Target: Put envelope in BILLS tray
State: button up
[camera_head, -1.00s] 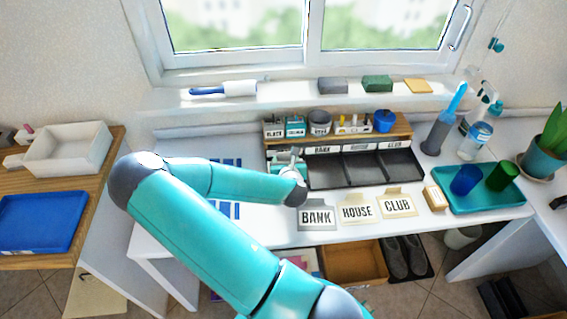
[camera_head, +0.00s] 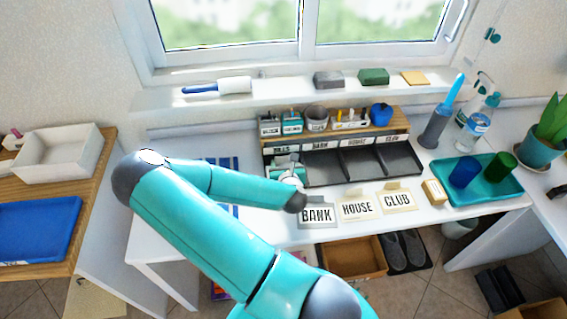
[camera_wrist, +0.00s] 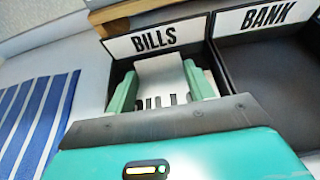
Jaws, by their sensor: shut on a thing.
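The BILLS tray is the leftmost compartment of a dark sorter; its label (camera_wrist: 153,39) reads BILLS in the wrist view. In the wrist view my gripper (camera_wrist: 163,80) is shut on a white envelope (camera_wrist: 160,70) with partly hidden dark letters. The envelope lies between the green fingers, over or inside the BILLS compartment; I cannot tell whether it touches the floor. In the head view my gripper (camera_head: 288,170) is at the sorter's left end, partly behind my arm. Envelopes marked BANK (camera_head: 317,215), HOUSE (camera_head: 357,208) and CLUB (camera_head: 397,199) lie in front of the sorter.
The BANK compartment (camera_wrist: 270,60) is right beside BILLS, with a raised wall between. A wooden shelf with cups (camera_head: 335,125) stands behind the sorter. A striped blue cloth (camera_wrist: 38,115) lies to the left. A teal tray with two cups (camera_head: 490,190) is at the right.

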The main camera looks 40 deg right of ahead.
jog(key=shift+f, duration=0.25)
jog(key=o, duration=1.2)
jog(key=shift+r, duration=0.2)
